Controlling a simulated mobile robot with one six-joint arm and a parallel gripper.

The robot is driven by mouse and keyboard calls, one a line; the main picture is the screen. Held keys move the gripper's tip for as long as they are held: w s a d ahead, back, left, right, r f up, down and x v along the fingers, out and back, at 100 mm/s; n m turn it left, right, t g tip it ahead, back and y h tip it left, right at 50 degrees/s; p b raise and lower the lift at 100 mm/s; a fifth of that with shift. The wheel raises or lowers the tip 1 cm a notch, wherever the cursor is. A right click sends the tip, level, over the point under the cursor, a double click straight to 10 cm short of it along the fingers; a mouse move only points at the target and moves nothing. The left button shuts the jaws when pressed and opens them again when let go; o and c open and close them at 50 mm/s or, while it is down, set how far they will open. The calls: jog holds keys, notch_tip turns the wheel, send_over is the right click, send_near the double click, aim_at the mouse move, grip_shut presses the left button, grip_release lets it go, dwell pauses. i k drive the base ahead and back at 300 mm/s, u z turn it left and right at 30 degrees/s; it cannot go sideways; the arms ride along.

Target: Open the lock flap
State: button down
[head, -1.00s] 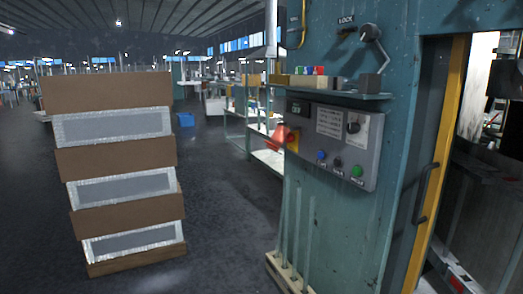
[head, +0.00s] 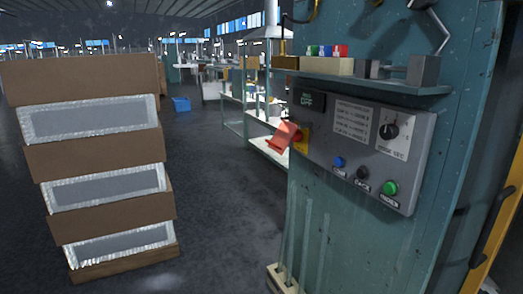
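A red flap (head: 283,137) sticks out at the left end of the grey control panel (head: 420,125), beside a yellow plate (head: 302,140). It slants down and to the left, away from the panel. What lies behind it is hidden. The panel is fixed to a teal machine cabinet (head: 340,245) and carries a black dial (head: 390,131), a small "OFF" display (head: 310,99), and blue, black and green buttons. Part of a bent metal lever (head: 437,28) shows above, cut off by the top edge. My gripper is not in view.
A shelf (head: 375,80) with small coloured blocks juts out above the panel. A stack of brown boards and wrapped panels (head: 95,165) stands at the left. Glass tubes stand in a holder low on the cabinet. The floor (head: 220,215) between is clear.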

aim_at(283, 136)
jog(key=i, duration=0.3)
jog(key=u, duration=4.95)
jog(key=i, duration=0.15)
jog(key=z, duration=3.15)
jog(key=i, duration=1)
jog(key=u, duration=0.1)
jog(key=k, duration=0.2)
jog(key=u, duration=0.05)
